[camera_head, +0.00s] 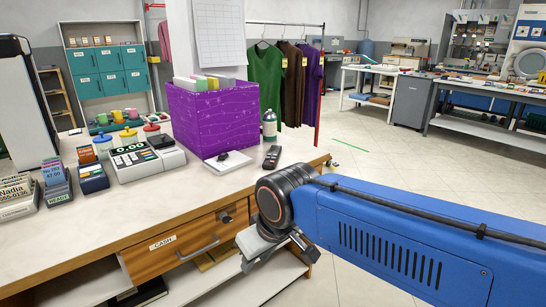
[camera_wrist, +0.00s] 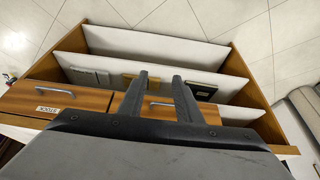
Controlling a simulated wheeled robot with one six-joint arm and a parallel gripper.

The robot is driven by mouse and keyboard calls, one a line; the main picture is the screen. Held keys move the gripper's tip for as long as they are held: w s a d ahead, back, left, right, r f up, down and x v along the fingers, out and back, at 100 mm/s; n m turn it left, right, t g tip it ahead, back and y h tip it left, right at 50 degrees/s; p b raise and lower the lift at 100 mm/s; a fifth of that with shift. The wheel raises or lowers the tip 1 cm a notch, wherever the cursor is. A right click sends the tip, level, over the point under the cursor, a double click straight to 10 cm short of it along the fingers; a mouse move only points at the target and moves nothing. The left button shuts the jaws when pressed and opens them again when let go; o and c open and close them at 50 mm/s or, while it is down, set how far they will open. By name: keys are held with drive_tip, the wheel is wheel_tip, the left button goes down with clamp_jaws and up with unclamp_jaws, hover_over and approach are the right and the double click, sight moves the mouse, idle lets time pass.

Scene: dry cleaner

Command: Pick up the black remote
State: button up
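The black remote (camera_head: 272,157) lies on the counter top (camera_head: 190,190) near its right end, right of a white pad and in front of a bottle. My gripper (camera_head: 285,252) hangs beside the counter's front edge, below the top and short of the remote, by the cash drawer (camera_head: 185,245). In the wrist view my gripper (camera_wrist: 160,90) has its two fingers apart with nothing held between them. The wrist view looks at the counter's front with its drawers and shelves. The remote does not show there.
A purple box (camera_head: 213,118) stands behind the remote, with a bottle (camera_head: 269,126) beside it. A white pad with a small dark item (camera_head: 228,162) lies left of the remote. A cash register (camera_head: 145,160) is farther left. Floor right of the counter is open.

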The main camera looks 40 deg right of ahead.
drive_tip(key=shift+o, duration=0.6)
drive_tip(key=o, duration=0.6)
drive_tip(key=shift+w+r, duration=0.1)
drive_tip(key=shift+c, duration=0.2)
wheel_tip(320, 180, up, 21)
drive_tip(key=m+g+h, duration=0.2)
drive_tip(key=m+h, duration=0.1)
drive_tip(key=m, duration=0.7)
hover_over(273, 154)
drive_tip(key=s+a, duration=0.4)
drive_tip(key=a, duration=0.1)
drive_tip(key=shift+h, duration=0.3)
drive_tip(key=x, duration=1.7)
drive_tip(key=shift+w, duration=0.25)
